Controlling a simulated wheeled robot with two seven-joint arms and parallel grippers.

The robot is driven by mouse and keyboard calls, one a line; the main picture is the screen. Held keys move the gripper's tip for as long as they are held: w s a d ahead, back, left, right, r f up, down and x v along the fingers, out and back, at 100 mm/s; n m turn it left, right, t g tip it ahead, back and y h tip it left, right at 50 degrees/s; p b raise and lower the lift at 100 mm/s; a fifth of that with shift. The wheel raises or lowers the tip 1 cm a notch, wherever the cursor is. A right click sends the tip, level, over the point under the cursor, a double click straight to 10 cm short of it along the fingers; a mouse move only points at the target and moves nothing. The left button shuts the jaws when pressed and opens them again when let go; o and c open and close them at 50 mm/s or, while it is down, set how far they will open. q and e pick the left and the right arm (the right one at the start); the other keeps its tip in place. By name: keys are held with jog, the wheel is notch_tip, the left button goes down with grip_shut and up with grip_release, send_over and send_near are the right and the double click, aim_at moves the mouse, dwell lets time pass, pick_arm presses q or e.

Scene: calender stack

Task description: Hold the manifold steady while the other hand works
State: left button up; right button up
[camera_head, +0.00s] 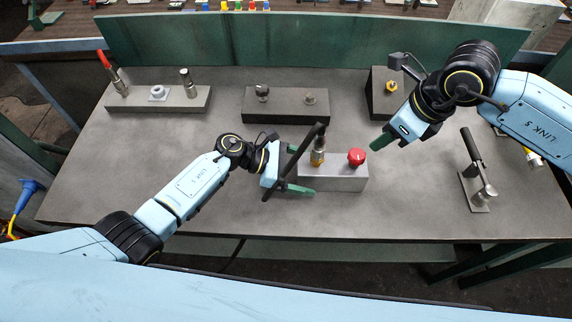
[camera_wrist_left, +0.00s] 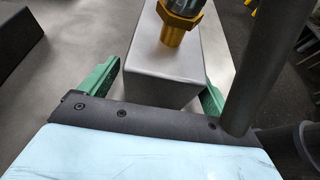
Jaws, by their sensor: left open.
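The manifold (camera_head: 345,181) is a grey metal block near the front middle of the table, with a brass-based fitting (camera_head: 317,157) and a red knob (camera_head: 356,157) on top. My left gripper (camera_head: 306,166) is open at its left end, one green finger toward the far side and one toward the near side. In the left wrist view the block (camera_wrist_left: 168,80) lies between the open fingers (camera_wrist_left: 162,82), with a gap at the left finger; contact at the right finger is unclear. My right gripper (camera_head: 381,141) is above the table, right of the red knob; its finger gap is hidden.
A grey block (camera_head: 155,100) with fittings stands at the back left, another block (camera_head: 285,104) at the back middle. A dark block (camera_head: 385,103) with a yellow part is behind my right gripper. A lever stand (camera_head: 474,185) is at the right. The left table front is clear.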

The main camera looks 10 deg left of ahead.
aim_at(358, 154)
pick_arm(q)
jog(key=shift+d+f, duration=0.25)
jog(key=shift+d, duration=0.45)
jog(key=shift+c, duration=0.4)
jog(key=c, duration=1.4)
pick_arm(e)
jog(key=o, duration=0.5)
jog(key=shift+c, duration=0.2)
jog(key=n, duration=0.2)
jog(key=a+n, duration=0.1)
jog(key=n, duration=0.1)
jog(key=shift+w+r+h, duration=0.15)
jog(key=shift+w+h, duration=0.15)
jog(key=shift+w, duration=0.05)
jog(key=a+f+n+h, duration=0.1)
jog(key=f+n, duration=0.2)
jog(key=n, duration=0.2)
jog(key=w+f+n+g+h, duration=0.1)
jog(key=f+n, duration=0.2)
jog(key=n, duration=0.3)
jog(key=a+f+n+g, duration=0.1)
jog(key=f+n, duration=0.2)
jog(key=n, duration=0.3)
jog(key=shift+w+a+f+h, duration=0.2)
jog(key=shift+a+h, duration=0.1)
jog(key=shift+h, duration=0.1)
